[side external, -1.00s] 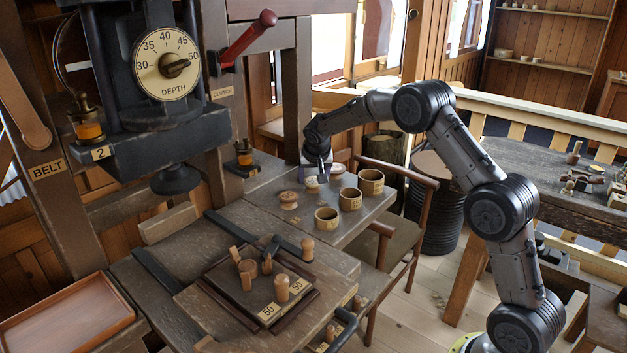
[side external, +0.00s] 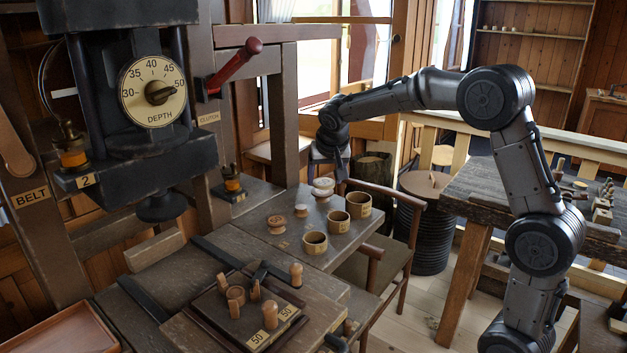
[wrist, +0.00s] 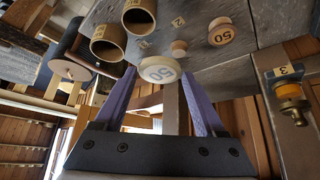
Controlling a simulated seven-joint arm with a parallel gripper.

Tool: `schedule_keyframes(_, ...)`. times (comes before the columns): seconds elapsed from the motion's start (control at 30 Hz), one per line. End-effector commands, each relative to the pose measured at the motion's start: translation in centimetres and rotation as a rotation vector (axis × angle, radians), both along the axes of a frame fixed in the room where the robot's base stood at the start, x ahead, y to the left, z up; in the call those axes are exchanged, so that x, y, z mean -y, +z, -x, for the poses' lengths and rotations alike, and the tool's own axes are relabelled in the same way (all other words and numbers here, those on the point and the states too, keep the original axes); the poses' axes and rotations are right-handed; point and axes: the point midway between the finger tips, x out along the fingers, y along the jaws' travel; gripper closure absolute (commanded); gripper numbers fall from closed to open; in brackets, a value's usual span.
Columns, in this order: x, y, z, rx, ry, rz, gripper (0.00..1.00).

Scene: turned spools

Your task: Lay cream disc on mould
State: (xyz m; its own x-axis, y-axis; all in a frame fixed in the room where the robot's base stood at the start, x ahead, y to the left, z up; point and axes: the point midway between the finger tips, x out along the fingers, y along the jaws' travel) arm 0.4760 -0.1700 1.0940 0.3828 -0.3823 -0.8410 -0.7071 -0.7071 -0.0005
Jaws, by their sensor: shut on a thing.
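In the side external view the disc (side external: 323,184) shows pale below my gripper (side external: 331,172), over the far part of the side bench. I cannot tell how much space is under it. A dark board with upright wooden pegs and tags marked 50, apparently the mould (side external: 246,334), lies on the press bed at the front, well away from my gripper.
A spool marked 50 (side external: 277,224), a small spool (side external: 301,211) and several wooden cups (side external: 315,243) stand on the side bench near the disc. The press head (side external: 160,205) hangs beyond the bed. A red-handled lever (side external: 235,68) juts out from the press frame.

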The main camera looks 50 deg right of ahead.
Motion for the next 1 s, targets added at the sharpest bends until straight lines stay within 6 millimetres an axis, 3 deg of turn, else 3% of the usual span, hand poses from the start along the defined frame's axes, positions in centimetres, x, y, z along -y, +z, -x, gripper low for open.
schedule_keyframes(0.2,-0.7,0.9,2.1,-0.001,0.002,-0.001,0.78)
schedule_keyframes(0.37,-1.0,0.2,3.7,-0.002,0.0,-0.002,0.78)
schedule_keyframes(0.47,-2.5,0.4,4.9,0.003,0.025,-0.002,0.78)
schedule_keyframes(0.73,-11.6,2.4,8.4,0.006,0.23,-0.002,0.78)
schedule_keyframes(1.0,-21.4,4.8,14.1,0.005,0.519,-0.004,0.78)
